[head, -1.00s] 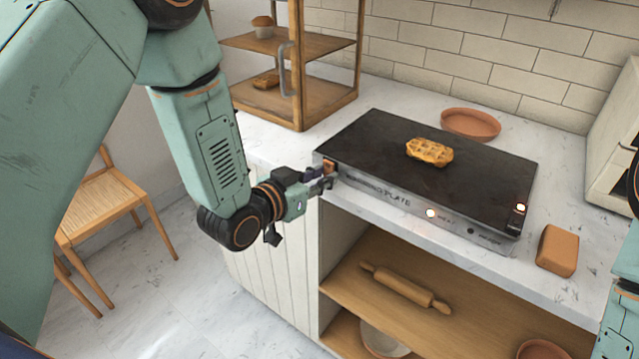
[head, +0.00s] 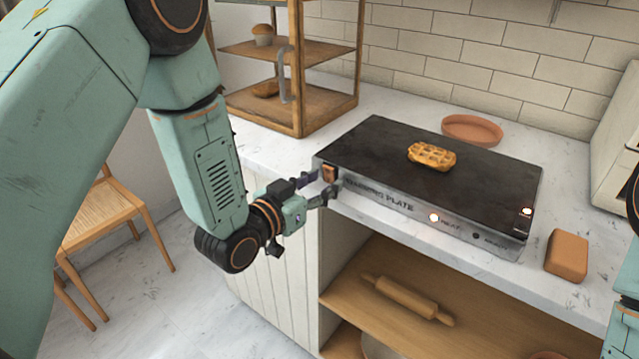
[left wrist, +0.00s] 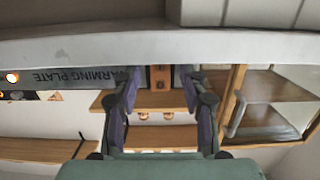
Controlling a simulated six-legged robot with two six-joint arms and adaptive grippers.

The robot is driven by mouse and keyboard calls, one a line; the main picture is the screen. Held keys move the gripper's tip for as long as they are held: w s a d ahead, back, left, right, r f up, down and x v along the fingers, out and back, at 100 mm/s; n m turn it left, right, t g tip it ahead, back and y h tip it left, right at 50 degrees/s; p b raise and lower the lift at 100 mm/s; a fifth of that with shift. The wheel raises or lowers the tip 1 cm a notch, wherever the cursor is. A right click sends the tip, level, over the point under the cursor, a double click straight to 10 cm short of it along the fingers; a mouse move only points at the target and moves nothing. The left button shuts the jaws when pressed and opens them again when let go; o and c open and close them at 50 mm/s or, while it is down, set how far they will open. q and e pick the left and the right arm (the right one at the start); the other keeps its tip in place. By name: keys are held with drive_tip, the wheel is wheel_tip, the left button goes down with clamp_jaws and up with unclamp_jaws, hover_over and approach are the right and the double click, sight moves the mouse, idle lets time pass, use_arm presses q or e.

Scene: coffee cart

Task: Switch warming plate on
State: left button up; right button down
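The warming plate (head: 400,170) is a black-topped metal slab on the counter, with its name on the front. An orange-brown switch (head: 329,173) sits at the left end of its front face. The HEAT light (head: 433,217) glows; the READY light (head: 476,236) is dark. My left gripper (head: 320,187) is open and empty, just in front of the switch. In the left wrist view, the switch (left wrist: 160,77) shows between the two parted fingers (left wrist: 162,82), touching neither that I can see. My right gripper is not in view; only part of that arm shows at the right edge.
A waffle (head: 431,156) lies on the plate. A terracotta dish (head: 471,129) stands behind it and a brown block (head: 567,255) to its right. A wooden rack (head: 298,70) stands back left. A rolling pin (head: 407,299) lies on the shelf below.

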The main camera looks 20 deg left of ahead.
use_arm(q)
drive_tip(key=v, duration=1.2)
idle(0.3)
idle(0.4)
